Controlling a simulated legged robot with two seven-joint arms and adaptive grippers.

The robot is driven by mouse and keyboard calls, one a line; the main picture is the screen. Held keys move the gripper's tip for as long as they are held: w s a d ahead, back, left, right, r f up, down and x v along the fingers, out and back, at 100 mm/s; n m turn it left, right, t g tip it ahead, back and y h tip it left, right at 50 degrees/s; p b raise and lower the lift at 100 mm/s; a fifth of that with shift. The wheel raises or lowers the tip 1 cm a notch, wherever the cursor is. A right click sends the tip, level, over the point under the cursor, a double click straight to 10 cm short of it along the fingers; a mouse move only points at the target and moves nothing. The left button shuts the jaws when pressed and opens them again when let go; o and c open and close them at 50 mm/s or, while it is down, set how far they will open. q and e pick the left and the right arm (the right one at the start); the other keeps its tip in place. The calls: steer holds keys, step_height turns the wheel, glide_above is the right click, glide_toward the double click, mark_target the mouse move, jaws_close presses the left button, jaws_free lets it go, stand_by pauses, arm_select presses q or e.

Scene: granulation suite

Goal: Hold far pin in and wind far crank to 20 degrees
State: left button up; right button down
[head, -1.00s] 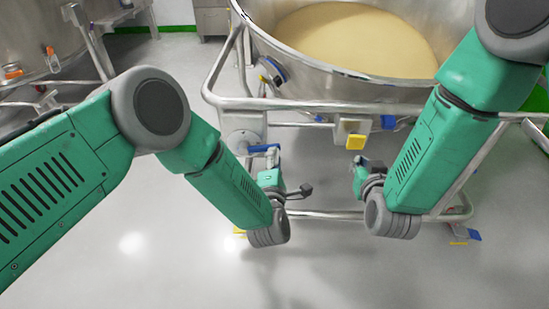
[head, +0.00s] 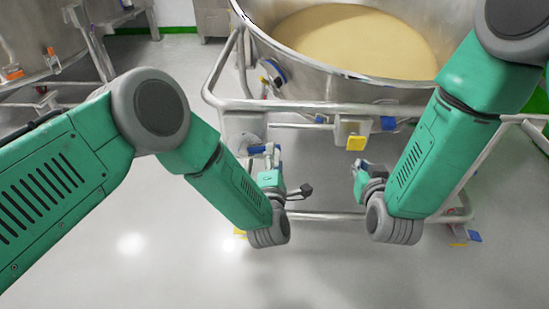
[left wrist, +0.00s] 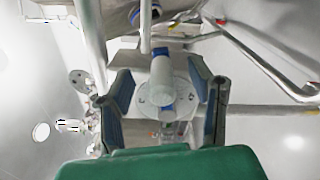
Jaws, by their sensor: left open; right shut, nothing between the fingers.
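A round grey plate (head: 243,141) with a blue-ended handle (head: 256,149) sits below the vessel's rail, left of centre in the head view. My left gripper (head: 272,160) is right at this handle. In the left wrist view its open fingers stand either side of a pale cylinder (left wrist: 161,72) with blue parts, in front of a round plate (left wrist: 182,92); I see no clear contact. My right gripper (head: 361,170) is shut and empty, below a cream block with a yellow tab (head: 356,143). I cannot tell which parts are the far pin and far crank.
A steel vessel (head: 300,78) of pale powder stands ahead in a tubular frame (head: 330,107). The frame's lower rail (head: 325,215) runs behind my grippers. Another steel vessel (head: 35,40) is at the upper left. The floor at the front is clear.

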arm_select(q)
steer(key=s, duration=1)
stand_by(0.4)
steer(key=s+a+f+m+g+h+p, duration=0.2)
steer(key=s+a+f+m+g+p, duration=0.3)
steer(key=s+a+m+g+p, duration=0.6)
steer(key=s+a+r+m+g+y, duration=0.1)
steer(key=s+a+r+m+g, duration=0.1)
steer(key=s+a+m, duration=0.3)
steer(key=s+a+r+m+g+y, duration=0.1)
steer(key=s+a+m+g, duration=0.3)
steer(key=s+a, duration=0.5)
steer(key=s+m, duration=0.2)
steer(key=s, duration=0.3)
steer(key=shift+r+p, duration=0.3)
steer(key=shift+r, duration=0.1)
arm_select(e)
steer(key=s+d+f+g, duration=0.1)
steer(key=s+d+g, duration=0.2)
steer(key=s, duration=0.8)
steer(key=s+d+f+g, duration=0.2)
steer(key=s+g, duration=0.4)
steer(key=s, duration=0.6)
steer(key=s+d+f+g, duration=0.1)
steer(key=s+d+g, duration=0.3)
steer(key=s, duration=0.8)
steer(key=shift+d+f+n+g, duration=0.3)
steer(key=shift+d+f, duration=0.05)
steer(key=shift+d, duration=0.25)
